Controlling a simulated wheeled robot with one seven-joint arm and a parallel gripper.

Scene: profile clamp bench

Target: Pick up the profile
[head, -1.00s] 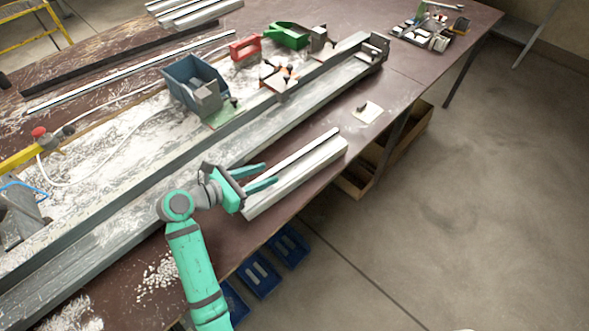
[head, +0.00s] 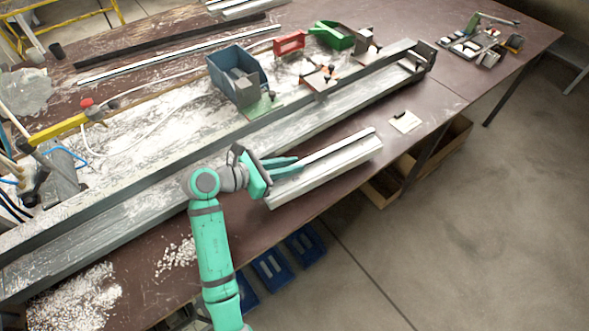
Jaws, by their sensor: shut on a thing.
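The profile (head: 335,170) is a long, light grey-white metal bar. It lies near the front edge of the brown bench, slanting up to the right, with a raised ridge along its top. My green gripper (head: 298,164) reaches it from the left, above its near-left part. Its two fingers are close together and shut on the profile at the ridge. The fingers hide part of the profile's left half. I cannot tell any gap between the profile and the bench top.
A long grey metal channel (head: 178,178) runs behind the profile. A blue bin (head: 224,70), a red bin (head: 289,43) and a green bin (head: 328,34) stand behind it. A small pale pad (head: 405,121) lies right of the profile. Blue crates (head: 271,270) sit below the bench edge.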

